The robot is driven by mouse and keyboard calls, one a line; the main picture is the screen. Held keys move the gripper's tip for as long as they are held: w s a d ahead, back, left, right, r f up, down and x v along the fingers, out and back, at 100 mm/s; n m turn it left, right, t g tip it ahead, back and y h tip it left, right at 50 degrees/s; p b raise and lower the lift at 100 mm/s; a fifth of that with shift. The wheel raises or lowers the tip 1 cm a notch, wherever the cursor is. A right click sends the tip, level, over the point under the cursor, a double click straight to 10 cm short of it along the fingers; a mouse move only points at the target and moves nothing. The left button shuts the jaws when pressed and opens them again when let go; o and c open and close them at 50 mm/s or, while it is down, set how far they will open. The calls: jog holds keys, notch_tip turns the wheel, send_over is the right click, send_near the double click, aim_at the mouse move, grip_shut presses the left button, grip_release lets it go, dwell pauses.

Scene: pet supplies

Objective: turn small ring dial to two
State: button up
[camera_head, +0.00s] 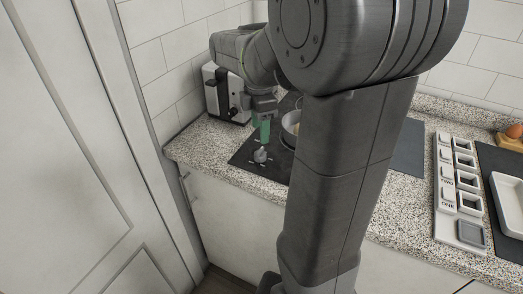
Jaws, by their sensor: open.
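A small grey dial (260,156) stands on the front left part of a dark hob plate (243,159), with small pale marks around it. The marks are too small to read, so I cannot tell its setting. My gripper (265,131) with green fingers points down just above and slightly behind the dial. It is open, and nothing shows between its fingers. I cannot tell whether the fingertips touch the dial.
A pale pan (291,126) sits on the hob, partly hidden by my arm. A white and black toaster (212,93) stands behind at left. On the right are a labelled white panel (442,198) and a white tray (508,205). A door (70,150) fills the left.

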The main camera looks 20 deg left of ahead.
aim_at(260, 150)
notch_tip(260, 150, down, 8)
jog(key=shift+f+b, duration=0.1)
jog(key=shift+b, duration=0.2)
jog(key=shift+c, duration=0.2)
jog(key=c, duration=0.9)
